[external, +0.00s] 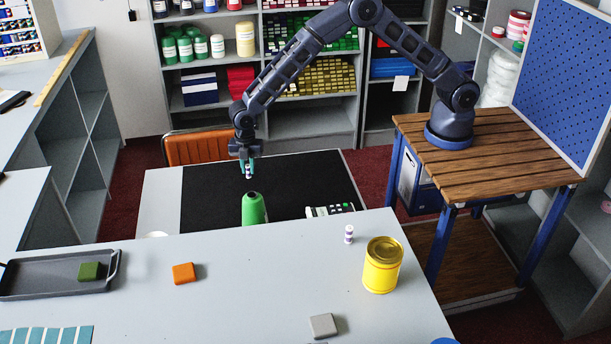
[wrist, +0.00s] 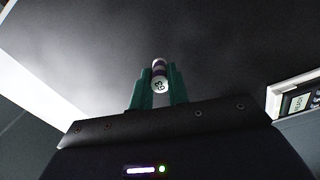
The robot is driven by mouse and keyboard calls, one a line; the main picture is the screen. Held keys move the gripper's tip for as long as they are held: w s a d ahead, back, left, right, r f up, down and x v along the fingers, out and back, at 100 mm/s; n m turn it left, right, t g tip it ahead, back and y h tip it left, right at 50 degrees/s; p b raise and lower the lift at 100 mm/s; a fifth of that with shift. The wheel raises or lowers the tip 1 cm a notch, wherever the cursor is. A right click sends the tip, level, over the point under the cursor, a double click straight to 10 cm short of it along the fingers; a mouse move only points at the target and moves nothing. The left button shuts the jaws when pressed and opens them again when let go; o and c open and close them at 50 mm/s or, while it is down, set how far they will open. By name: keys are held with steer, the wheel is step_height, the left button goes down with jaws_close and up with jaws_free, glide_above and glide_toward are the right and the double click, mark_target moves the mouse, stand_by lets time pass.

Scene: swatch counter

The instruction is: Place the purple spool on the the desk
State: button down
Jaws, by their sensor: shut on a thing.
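My gripper (external: 247,165) is shut on a small purple-and-white spool (external: 248,173), held upright between its teal fingertips. In the wrist view the spool (wrist: 160,74) shows its pale end, with dark markings, between the two green fingers. The gripper is over the black top of the desk (external: 310,172), behind the front counter. The spool appears above the desk surface, but the exact gap is hard to tell. A similar purple-and-white spool (external: 349,234) stands on the front counter.
A calculator-like device (external: 330,210) is at the desk's right front. The counter (external: 240,305) holds a yellow tin (external: 382,265), an orange block (external: 183,273) and a tray (external: 45,290). Much black desktop is clear.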

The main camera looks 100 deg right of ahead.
mark_target(249, 177)
steer(key=shift+f, duration=2.1)
steer(key=shift+f, duration=0.15)
steer(key=c, duration=1.4)
jaws_free()
steer(key=shift+o, duration=0.2)
